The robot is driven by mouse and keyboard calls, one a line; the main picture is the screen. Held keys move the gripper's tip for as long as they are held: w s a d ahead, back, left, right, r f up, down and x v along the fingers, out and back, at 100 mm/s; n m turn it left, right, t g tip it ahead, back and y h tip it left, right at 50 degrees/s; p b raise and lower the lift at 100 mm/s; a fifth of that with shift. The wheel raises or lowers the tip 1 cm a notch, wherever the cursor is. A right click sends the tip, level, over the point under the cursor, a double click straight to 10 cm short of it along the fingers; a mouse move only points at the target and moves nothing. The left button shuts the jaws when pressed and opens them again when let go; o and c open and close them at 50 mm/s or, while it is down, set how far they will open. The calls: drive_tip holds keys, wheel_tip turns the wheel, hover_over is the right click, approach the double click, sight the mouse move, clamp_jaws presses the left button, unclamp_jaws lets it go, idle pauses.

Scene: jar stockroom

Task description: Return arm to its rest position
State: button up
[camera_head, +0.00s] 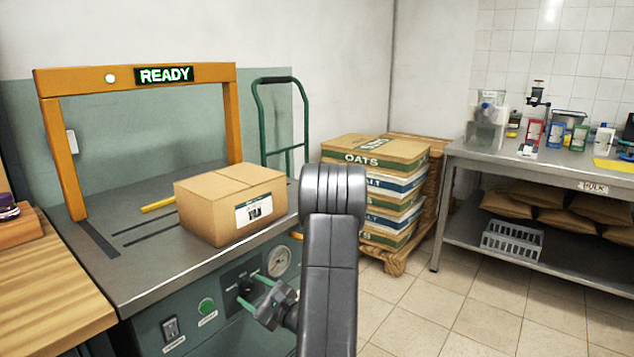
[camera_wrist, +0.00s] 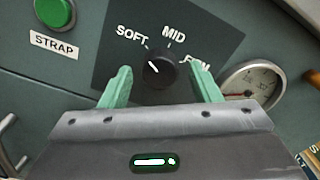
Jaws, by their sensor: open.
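My gripper (camera_head: 250,292) is low in front of the teal machine's control panel (camera_head: 232,277). In the wrist view, my gripper's (camera_wrist: 157,69) two green fingers are open, one on each side of the black knob (camera_wrist: 160,71). A gap shows between the knob and each finger; I cannot tell how far the tips are from the panel. The knob's white mark points up-left, towards SOFT. The labels MID and a partly hidden third one stand to its right. My dark arm link (camera_head: 333,250) rises in the middle of the head view.
A green button (camera_wrist: 54,12) and a gauge (camera_wrist: 250,84) flank the knob. Stacked sacks (camera_head: 378,190) and a steel bench (camera_head: 540,163) stand to the right. Tiled floor is clear between.

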drive_tip(key=m+p, duration=0.1)
drive_tip(key=p, duration=0.1)
drive_tip(key=m+p, duration=0.3)
drive_tip(key=p, duration=0.1)
drive_tip(key=shift+r+m+p, duration=0.25)
drive_tip(key=shift+m+p, duration=0.1)
drive_tip(key=shift+m, duration=0.05)
drive_tip(key=shift+f+m+p, duration=0.15)
drive_tip(key=shift+m+p, duration=0.65)
drive_tip(key=shift+p, duration=0.1)
drive_tip(key=shift+s, duration=0.1)
